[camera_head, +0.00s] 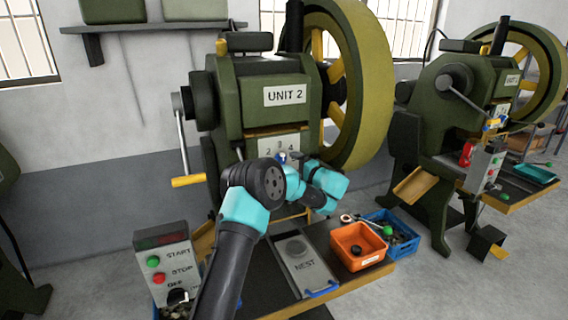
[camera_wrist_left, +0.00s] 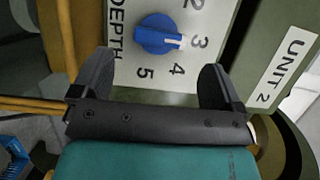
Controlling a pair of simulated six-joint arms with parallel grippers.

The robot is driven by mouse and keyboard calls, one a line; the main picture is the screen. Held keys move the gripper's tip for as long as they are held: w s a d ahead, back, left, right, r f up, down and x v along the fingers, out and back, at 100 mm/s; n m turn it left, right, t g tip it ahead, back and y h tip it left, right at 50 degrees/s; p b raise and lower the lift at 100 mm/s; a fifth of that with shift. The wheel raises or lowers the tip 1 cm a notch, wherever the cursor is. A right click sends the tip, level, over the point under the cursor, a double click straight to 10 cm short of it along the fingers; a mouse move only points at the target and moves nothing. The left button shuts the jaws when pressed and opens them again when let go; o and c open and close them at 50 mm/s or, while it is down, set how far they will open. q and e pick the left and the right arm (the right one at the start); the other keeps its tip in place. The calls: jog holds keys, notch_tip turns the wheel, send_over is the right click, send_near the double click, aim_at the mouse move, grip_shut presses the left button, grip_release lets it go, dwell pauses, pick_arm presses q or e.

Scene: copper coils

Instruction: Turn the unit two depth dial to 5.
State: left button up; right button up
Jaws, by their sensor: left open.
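The unit two depth dial (camera_wrist_left: 160,35) is a blue knob on a white plate marked DEPTH (camera_wrist_left: 125,70), with numbers around it. In the left wrist view, its white pointer mark faces the 3. In the head view, the dial (camera_head: 282,157) shows small and partly covered behind my left arm, on the green UNIT 2 press (camera_head: 270,75). My left gripper (camera_wrist_left: 157,66) is open and empty. Its two dark fingers stand apart, on either side of the dial's lower area, with no visible contact. My right gripper is not in view.
A control box (camera_head: 165,262) with START and STOP buttons stands at the lower left. An orange bin (camera_head: 342,262) and a blue crate (camera_head: 408,247) sit on the right of the bench. A large flywheel (camera_head: 372,90) and a side crank (camera_head: 183,150) flank the press.

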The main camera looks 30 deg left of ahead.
aim_at(284, 162)
pick_arm(q)
jog(key=x, duration=0.6)
jog(key=c, duration=0.9)
